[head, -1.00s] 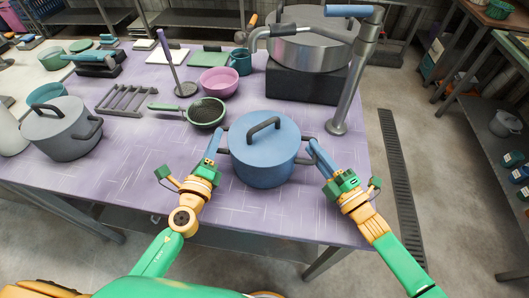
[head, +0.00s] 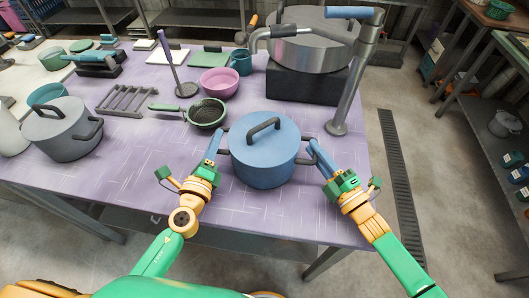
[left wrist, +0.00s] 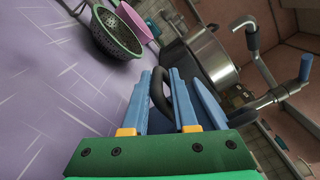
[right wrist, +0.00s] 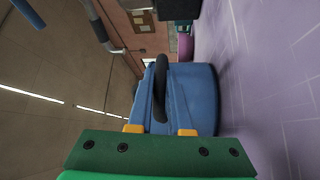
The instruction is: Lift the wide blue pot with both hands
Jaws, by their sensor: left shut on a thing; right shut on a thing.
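The wide blue pot (head: 264,160), with a blue lid and a dark arched lid handle (head: 263,127), is upright near the front right of the purple table. My left gripper (head: 216,146) is shut on the pot's left side handle, and the left wrist view shows this dark handle (left wrist: 160,92) between the blue fingers. My right gripper (head: 314,153) is shut on the right side handle, which also shows between the fingers in the right wrist view (right wrist: 161,85). I cannot tell whether the pot's base touches the table.
A grey pot (head: 62,130) stands at the left. A green-handled strainer (head: 205,112) and a pink bowl (head: 220,82) are behind the blue pot. The purple table (head: 130,165) is clear left of the pot.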

